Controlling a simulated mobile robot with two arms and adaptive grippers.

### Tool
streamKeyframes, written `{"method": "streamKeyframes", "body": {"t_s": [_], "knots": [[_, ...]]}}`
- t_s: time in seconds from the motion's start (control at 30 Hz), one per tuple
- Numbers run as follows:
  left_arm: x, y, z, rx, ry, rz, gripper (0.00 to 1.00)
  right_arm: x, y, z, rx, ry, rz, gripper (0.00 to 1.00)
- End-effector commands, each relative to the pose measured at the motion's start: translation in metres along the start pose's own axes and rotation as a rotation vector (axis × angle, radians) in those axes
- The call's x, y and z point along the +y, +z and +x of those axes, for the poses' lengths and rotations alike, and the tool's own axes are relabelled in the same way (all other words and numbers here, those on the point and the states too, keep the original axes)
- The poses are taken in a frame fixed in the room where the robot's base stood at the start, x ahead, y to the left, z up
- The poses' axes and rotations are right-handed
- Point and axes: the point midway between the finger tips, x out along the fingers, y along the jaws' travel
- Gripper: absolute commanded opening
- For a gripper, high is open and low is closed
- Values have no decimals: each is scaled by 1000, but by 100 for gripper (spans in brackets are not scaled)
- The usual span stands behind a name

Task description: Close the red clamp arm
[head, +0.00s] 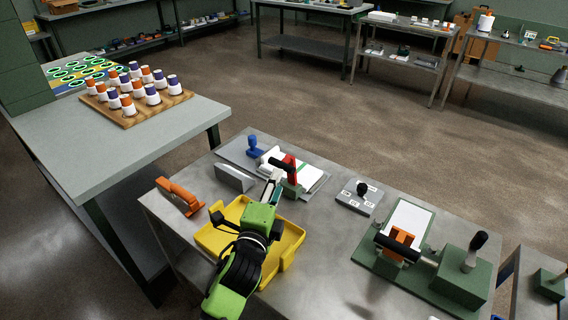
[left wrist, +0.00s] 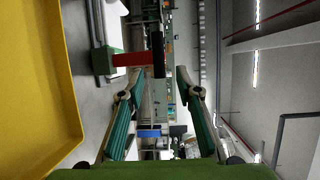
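The red clamp arm (head: 291,168) stands raised, roughly upright, on a green base (head: 291,189), with a black handle (head: 281,164) across its top. In the left wrist view the red arm (left wrist: 132,59) appears sideways, with the black handle (left wrist: 158,54) at its end. My left gripper (head: 273,180) is just in front of the clamp arm in the head view. In the left wrist view its fingers (left wrist: 159,78) are spread, with the handle beyond or near the gap between the tips; contact cannot be told. My right gripper is not in view.
A yellow tray (head: 210,238) lies under my left arm. A white pad (head: 310,177), a blue knob (head: 252,145), a grey block (head: 234,177) and an orange tool (head: 178,196) are near the clamp. A green fixture (head: 463,283) stands at the right.

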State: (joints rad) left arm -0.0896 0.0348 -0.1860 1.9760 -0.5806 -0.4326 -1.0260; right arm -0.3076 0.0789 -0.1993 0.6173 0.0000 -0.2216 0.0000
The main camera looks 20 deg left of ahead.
Motion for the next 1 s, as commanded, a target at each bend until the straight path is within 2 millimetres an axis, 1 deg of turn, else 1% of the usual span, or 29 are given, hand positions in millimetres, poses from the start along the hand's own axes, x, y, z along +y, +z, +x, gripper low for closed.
{"method": "streamKeyframes", "body": {"t_s": [0.03, 0.17, 0.3, 0.4, 0.57, 0.83, 0.87, 0.9, 0.97, 1.0], "knots": [[-2, 0, 13, 0, -2, 0, 32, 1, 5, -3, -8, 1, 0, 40], [-2, 0, 40, -1, -1, -1, 32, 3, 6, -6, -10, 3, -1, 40], [-1, 0, 63, -1, 0, -1, 32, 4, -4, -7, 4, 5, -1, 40], [-1, 0, 74, 0, -1, -1, 32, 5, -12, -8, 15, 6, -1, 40], [0, 0, 82, 1, 0, -1, 32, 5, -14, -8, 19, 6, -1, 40], [0, 0, 83, 0, 1, -1, 32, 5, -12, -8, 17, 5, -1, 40], [0, 0, 83, 0, 1, -1, 26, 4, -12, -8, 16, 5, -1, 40], [0, 0, 83, 0, 1, -1, 16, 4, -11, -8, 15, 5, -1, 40], [0, 0, 83, 0, 1, -1, 0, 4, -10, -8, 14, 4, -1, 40], [1, 0, 83, 0, 1, -1, 0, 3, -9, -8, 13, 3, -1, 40]]}}
